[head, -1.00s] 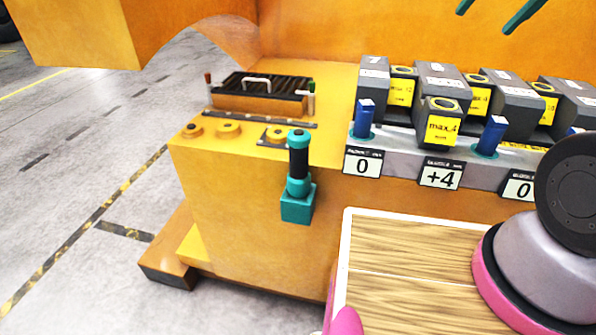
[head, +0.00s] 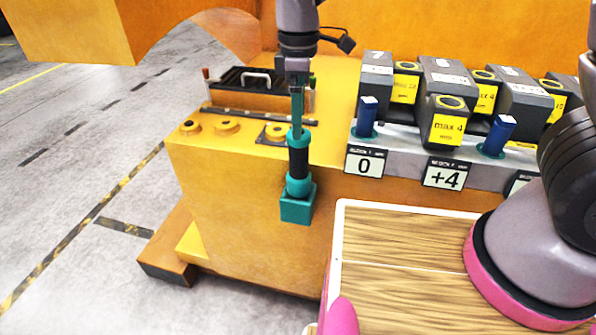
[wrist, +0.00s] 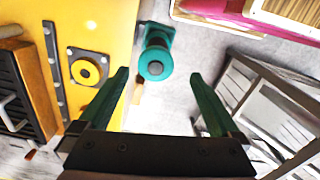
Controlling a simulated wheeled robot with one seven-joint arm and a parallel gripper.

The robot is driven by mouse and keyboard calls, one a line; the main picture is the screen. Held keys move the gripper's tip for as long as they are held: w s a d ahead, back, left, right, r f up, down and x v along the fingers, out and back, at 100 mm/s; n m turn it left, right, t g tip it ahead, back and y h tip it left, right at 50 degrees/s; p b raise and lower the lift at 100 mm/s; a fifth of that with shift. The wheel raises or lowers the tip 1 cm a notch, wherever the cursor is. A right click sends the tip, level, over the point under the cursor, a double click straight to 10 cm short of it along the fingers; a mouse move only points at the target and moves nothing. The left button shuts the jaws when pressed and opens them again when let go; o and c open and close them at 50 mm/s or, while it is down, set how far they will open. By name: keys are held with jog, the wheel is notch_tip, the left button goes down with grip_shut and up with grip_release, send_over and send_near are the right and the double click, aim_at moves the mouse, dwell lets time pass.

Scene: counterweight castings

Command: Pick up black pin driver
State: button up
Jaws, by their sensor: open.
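The black pin driver (head: 298,158) stands upright in a teal holder (head: 297,208) on the front face of the orange machine. It has a black grip with teal ends. In the wrist view its round teal top (wrist: 155,63) shows ahead of the fingers, a little left of the middle of the gap. My gripper (head: 297,122) is above the driver, pointing down, and hides a little of its top in the head view. In the wrist view my gripper (wrist: 160,95) is open, with its two green fingers wide apart and nothing between them.
Grey weight blocks (head: 447,123) and blue pins (head: 367,117) stand in a row at right, above number plates (head: 366,161). A black slatted box with a handle (head: 255,88) sits behind on the orange ledge. A wood-topped surface (head: 400,255) is at front right. Grey floor lies left.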

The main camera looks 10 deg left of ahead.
aim_at(298, 149)
jog(key=f, duration=0.9)
jog(key=shift+w+a, duration=0.1)
jog(key=shift+w, duration=0.2)
grip_shut()
